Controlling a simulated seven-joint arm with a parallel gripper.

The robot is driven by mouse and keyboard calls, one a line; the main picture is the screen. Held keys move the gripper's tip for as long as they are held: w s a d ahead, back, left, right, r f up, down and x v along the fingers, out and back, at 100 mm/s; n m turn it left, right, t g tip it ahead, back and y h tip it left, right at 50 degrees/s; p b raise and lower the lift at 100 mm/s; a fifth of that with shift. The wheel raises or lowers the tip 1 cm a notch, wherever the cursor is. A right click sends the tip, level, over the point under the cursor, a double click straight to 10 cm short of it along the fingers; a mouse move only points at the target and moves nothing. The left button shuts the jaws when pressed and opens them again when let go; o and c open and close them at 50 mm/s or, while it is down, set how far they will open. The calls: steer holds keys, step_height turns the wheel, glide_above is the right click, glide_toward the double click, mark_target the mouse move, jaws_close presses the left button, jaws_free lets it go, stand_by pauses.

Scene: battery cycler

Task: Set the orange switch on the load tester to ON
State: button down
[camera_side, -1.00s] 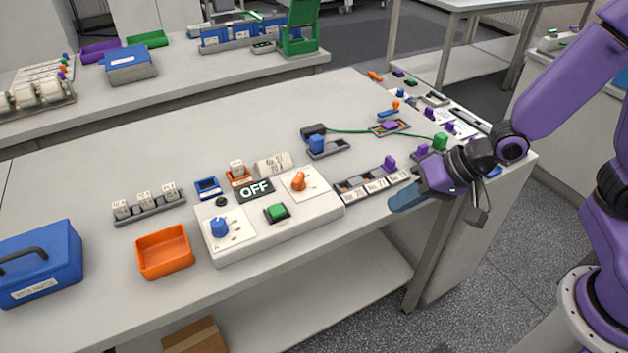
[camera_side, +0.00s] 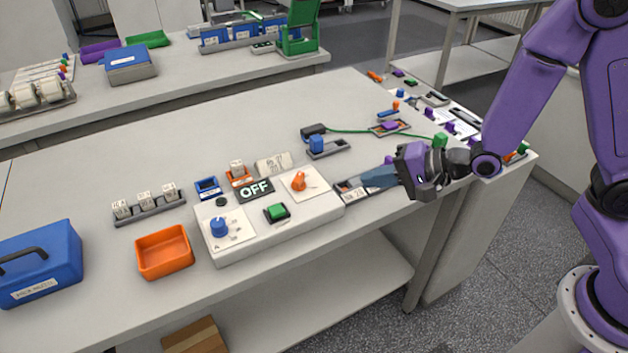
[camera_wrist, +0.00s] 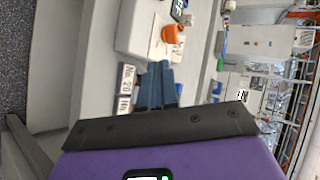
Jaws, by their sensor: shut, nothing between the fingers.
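The load tester (camera_side: 300,217) is a pale box on the bench, with an orange switch (camera_side: 299,181) on a white plate at its right end. The switch also shows at the top of the wrist view (camera_wrist: 172,34). A dark display (camera_side: 255,190) on the tester reads OFF. My gripper (camera_side: 366,180) is to the right of the tester, over the labelled tray, with its fingers pointing left towards the switch and apart from it. In the wrist view my blue-grey fingers (camera_wrist: 157,84) are together and empty.
A green button (camera_side: 277,212) and a blue knob (camera_side: 219,226) sit on the tester. A labelled tray (camera_side: 352,196) lies between tester and gripper. A blue block on a grey holder (camera_side: 317,144) stands behind. An orange bin (camera_side: 164,252) is at the left.

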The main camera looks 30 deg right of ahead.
glide_toward(295, 185)
steer(key=w+f, duration=0.1)
steer(key=w+a+f, duration=0.1)
steer(key=w+f, duration=0.1)
steer(key=shift+a+f, duration=0.2)
steer(key=shift+f, duration=0.1)
steer(key=shift+w+a, duration=0.45)
steer(key=shift+w, duration=0.15)
steer(key=shift+s+a+m+t+h, duration=0.15)
steer(key=shift+a+m+t+h, duration=0.3)
steer(key=shift+m+h, duration=0.4)
steer(key=shift+s+a+m+t+h, duration=0.1)
steer(key=shift+a+m+t+h, duration=0.15)
steer(key=shift+m+h, duration=0.25)
steer(key=shift+a+m+t+h, duration=0.1)
steer(key=shift+m+t+h, duration=0.25)
steer(key=shift+m, duration=0.2)
steer(key=m+h, duration=0.1)
steer(key=a+m+h, duration=0.1)
steer(key=shift+t+h, duration=0.25)
steer(key=shift+h, duration=0.05)
steer(key=m+h, duration=0.1)
steer(key=a+m+h, duration=0.1)
steer(key=m, duration=0.1)
steer(key=shift+w+h, duration=0.2)
steer(key=shift+h, duration=0.2)
steer(key=shift+w+a, duration=0.2)
steer(key=shift+a, duration=0.05)
steer(key=shift+d, duration=0.1)
